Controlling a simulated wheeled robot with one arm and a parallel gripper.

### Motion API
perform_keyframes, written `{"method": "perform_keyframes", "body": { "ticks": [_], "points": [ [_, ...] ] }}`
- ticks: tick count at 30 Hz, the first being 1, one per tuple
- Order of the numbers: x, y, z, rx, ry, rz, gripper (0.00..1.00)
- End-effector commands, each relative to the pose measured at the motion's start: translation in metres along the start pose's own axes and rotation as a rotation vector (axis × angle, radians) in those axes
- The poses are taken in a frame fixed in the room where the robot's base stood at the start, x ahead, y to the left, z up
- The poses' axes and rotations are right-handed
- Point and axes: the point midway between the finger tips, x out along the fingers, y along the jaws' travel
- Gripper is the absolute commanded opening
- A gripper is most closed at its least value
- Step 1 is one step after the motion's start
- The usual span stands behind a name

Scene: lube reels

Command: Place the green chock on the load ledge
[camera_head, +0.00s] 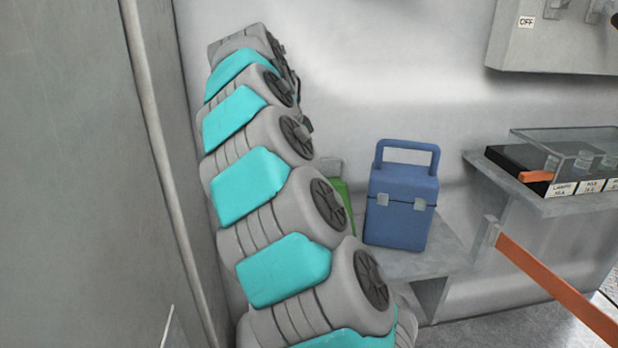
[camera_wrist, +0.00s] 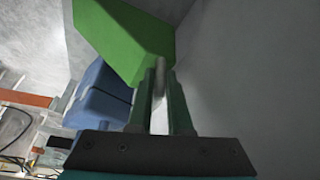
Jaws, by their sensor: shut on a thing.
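The green chock (camera_head: 348,203) shows in the head view as a narrow strip behind my arm, left of a blue box; most of it is hidden. In the wrist view the chock (camera_wrist: 125,42) is a large green block beyond the fingertips. My gripper (camera_wrist: 161,78) is shut on a thin grey part at the chock's edge. My arm hides the gripper in the head view. A low grey ledge (camera_head: 440,262) juts from the wall under the blue box. Whether the chock touches this ledge cannot be told.
The blue box (camera_head: 402,210) with a raised handle stands on the ledge and also shows in the wrist view (camera_wrist: 100,97). At right, a higher shelf (camera_head: 562,205) holds a black tray with a clear cover (camera_head: 570,142). An orange bar (camera_head: 555,285) slants across the lower right.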

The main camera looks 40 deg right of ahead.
Motion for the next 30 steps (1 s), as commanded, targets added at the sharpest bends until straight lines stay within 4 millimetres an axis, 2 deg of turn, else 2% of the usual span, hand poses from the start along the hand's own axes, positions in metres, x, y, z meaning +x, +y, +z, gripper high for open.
{"method": "perform_keyframes", "body": {
  "ticks": [7, 15, 27, 28, 30],
  "points": [
    [0.006, -0.002, 0.001, 0.001, 0.002, 0.003, 0.00],
    [0.030, -0.002, 0.011, 0.000, 0.003, 0.003, 0.00],
    [0.035, -0.002, 0.014, 0.000, 0.002, 0.000, 0.00],
    [0.035, -0.003, 0.014, 0.000, 0.001, 0.000, 0.19],
    [0.035, -0.003, 0.014, 0.001, 0.001, 0.000, 0.27]
  ]
}}
